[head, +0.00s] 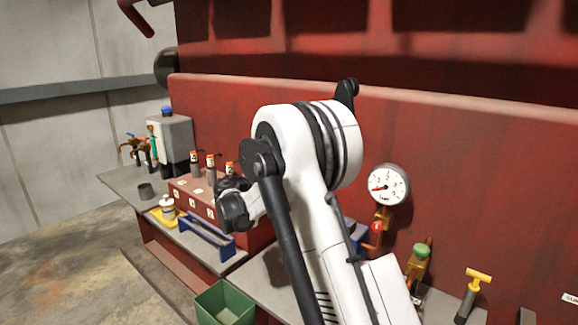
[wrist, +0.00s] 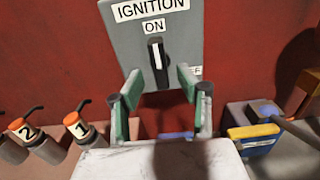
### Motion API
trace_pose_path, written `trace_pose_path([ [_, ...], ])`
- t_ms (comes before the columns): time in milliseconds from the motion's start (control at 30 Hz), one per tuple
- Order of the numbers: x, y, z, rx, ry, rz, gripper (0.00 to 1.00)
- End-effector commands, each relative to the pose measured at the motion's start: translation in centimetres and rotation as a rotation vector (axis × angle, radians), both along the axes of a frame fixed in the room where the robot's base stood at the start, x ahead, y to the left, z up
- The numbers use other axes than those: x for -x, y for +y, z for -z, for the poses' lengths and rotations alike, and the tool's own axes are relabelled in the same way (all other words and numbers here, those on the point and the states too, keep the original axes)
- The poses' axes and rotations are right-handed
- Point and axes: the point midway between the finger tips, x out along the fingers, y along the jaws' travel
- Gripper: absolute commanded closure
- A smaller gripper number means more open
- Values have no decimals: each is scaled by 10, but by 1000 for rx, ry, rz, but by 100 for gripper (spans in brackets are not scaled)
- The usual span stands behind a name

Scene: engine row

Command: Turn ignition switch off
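The ignition switch panel (wrist: 177,30) is a grey plate on the red wall in the wrist view, labelled IGNITION and ON, with a partly hidden label at its lower right. Its dark lever (wrist: 157,62) with a pale stripe stands near upright, its top just under the ON label. My gripper (wrist: 159,88) is open, with its two green-padded fingers apart below and on either side of the lever. Nothing is between the fingers at their tips except the view of the lever and panel. In the head view my white arm hides the switch.
Orange-capped injectors numbered 1 (wrist: 77,126) and 2 (wrist: 24,130) stand at the left. A blue and yellow block (wrist: 252,137) lies at the right. The head view shows a gauge (head: 388,185), a green bin (head: 226,303), and a grey tank (head: 172,138) on the ledge.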

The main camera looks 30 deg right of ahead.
Motion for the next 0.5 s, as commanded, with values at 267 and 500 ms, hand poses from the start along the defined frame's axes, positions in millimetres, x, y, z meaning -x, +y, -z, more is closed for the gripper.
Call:
trace_pose_path([
  [267, -14, -33, 0, 0, 0, 2, 65],
  [500, -18, -39, 0, 0, -1, 0, 65],
])
